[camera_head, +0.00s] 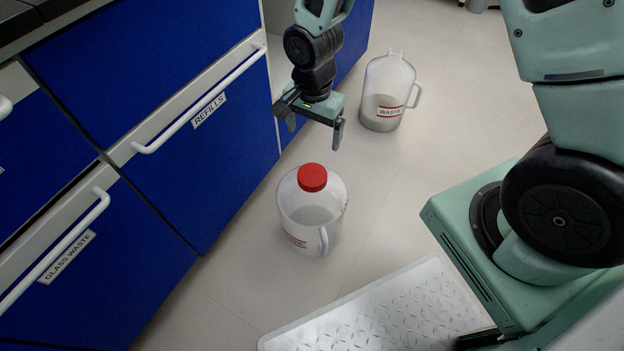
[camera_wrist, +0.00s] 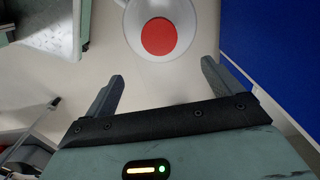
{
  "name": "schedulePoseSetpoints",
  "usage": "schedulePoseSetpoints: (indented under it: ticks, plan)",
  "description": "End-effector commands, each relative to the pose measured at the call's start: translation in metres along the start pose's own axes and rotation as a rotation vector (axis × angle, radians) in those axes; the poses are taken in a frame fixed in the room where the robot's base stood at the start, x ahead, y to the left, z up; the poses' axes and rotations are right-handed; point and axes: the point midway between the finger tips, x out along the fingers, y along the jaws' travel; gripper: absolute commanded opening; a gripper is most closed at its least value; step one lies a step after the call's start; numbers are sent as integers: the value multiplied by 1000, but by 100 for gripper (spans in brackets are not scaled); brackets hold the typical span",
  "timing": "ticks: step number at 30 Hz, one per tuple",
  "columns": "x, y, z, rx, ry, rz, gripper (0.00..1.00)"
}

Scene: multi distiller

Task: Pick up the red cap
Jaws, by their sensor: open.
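The red cap (camera_head: 312,177) sits on top of a translucent white jug (camera_head: 300,222) that stands upright on the floor. In the wrist view the cap (camera_wrist: 159,36) shows as a red disc beyond the fingertips, with the jug's pale top (camera_wrist: 184,14) around it. My gripper (camera_head: 312,130) is open and empty, above the jug in the head view. Its two fingers (camera_wrist: 163,72) are apart, and the cap lies between their lines but is not touched by them.
Blue cabinets (camera_head: 197,181) with white handles stand at the left, close to the jug. A second jug (camera_head: 386,108) labelled WASTE, without a cap, stands behind. A metal tread plate (camera_head: 385,312) is my base's front. Floor (camera_head: 400,200) to the jug's right is clear.

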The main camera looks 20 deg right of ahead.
Motion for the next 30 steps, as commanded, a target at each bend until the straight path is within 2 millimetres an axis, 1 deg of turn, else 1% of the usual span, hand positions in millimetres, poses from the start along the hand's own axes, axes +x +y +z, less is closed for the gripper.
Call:
schedulePoseSetpoints:
  ticks: [1,6,10,13,20,27,30]
  plan:
    - [17,1,0,-1,-1,3,91]
    - [53,1,1,-2,-1,3,91]
    - [78,1,1,-3,-1,3,91]
    - [90,0,1,-3,-1,1,91]
    - [104,0,1,-3,0,1,91]
    - [139,1,5,-3,-1,1,91]
    - [147,1,5,-3,0,1,91]
